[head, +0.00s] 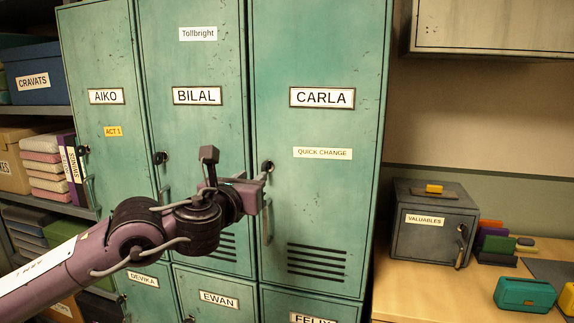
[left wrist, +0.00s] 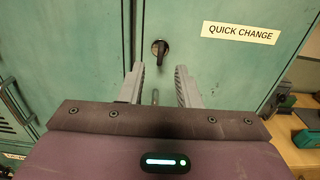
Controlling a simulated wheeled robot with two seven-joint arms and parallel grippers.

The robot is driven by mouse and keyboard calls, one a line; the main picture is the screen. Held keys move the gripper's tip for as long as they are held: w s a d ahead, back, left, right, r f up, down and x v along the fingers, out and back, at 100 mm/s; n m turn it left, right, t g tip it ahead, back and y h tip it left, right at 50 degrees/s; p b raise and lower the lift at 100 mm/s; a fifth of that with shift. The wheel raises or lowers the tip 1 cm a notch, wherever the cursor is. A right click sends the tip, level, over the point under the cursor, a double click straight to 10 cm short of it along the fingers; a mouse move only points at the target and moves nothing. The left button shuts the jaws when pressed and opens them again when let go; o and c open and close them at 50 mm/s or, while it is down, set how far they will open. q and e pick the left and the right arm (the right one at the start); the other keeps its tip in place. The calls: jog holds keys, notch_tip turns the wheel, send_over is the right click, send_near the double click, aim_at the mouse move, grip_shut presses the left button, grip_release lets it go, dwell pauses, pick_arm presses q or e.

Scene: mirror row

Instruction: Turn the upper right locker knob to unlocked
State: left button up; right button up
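The upper right locker, labelled CARLA (head: 316,215), is green and its door is shut. Its small black knob (head: 267,166) sits near the door's left edge, above a slim handle (head: 267,220). In the left wrist view the knob (left wrist: 161,48) shows a dark grip that looks roughly upright, on a round base. My left gripper (head: 262,180) is in front of this door, close to the knob. In the left wrist view its two grey fingers (left wrist: 160,70) are apart with the knob just beyond their tips, and nothing is held. My right gripper is not in view.
Lockers labelled BILAL (head: 196,130) and AIKO (head: 105,150) stand to the left, with shorter lockers below. A desk (head: 405,295) at the right holds a grey VALUABLES box (head: 430,245). A wall cabinet (head: 490,25) hangs above. Shelves with boxes stand at the far left.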

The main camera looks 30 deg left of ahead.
aim_at(263, 166)
pick_arm(q)
jog(key=shift+r+p+x, duration=0.15)
jog(key=shift+p+x, duration=0.8)
jog(key=shift+x, duration=0.85)
jog(key=shift+r+p+x, duration=0.2)
jog(key=shift+p+x, duration=0.7)
jog(key=shift+x, duration=0.9)
jog(key=shift+d, duration=0.1)
grip_shut()
